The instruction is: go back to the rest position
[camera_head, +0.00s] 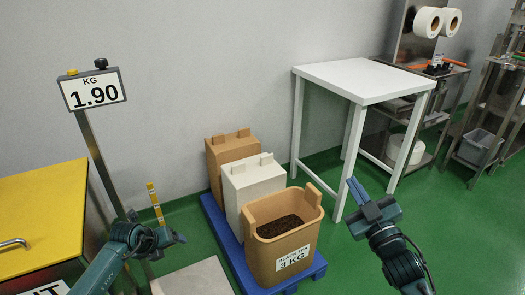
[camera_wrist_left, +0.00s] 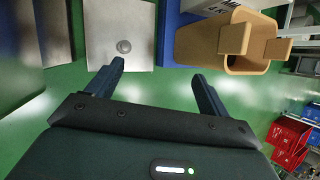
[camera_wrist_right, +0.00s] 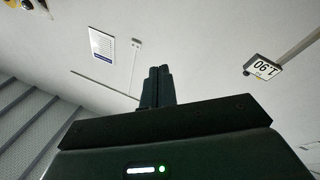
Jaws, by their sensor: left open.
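My left gripper (camera_head: 176,238) is low at the lower left of the head view, near the grey scale plate (camera_head: 195,279). In the left wrist view its fingers (camera_wrist_left: 157,75) are spread apart with nothing between them, over the green floor. My right gripper (camera_head: 354,188) is raised at the right, in front of the white table. In the right wrist view its fingers (camera_wrist_right: 158,77) are together and pointing up, with nothing visible between them.
A tan "3 KG" bin (camera_head: 277,254) with dark contents, a white bin (camera_head: 252,186) and a brown bin (camera_head: 226,158) stand on a blue pallet (camera_head: 312,272). A display (camera_head: 93,91) reads 1.90. A yellow-topped cabinet (camera_head: 40,215) stands left, a white table (camera_head: 362,79) behind.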

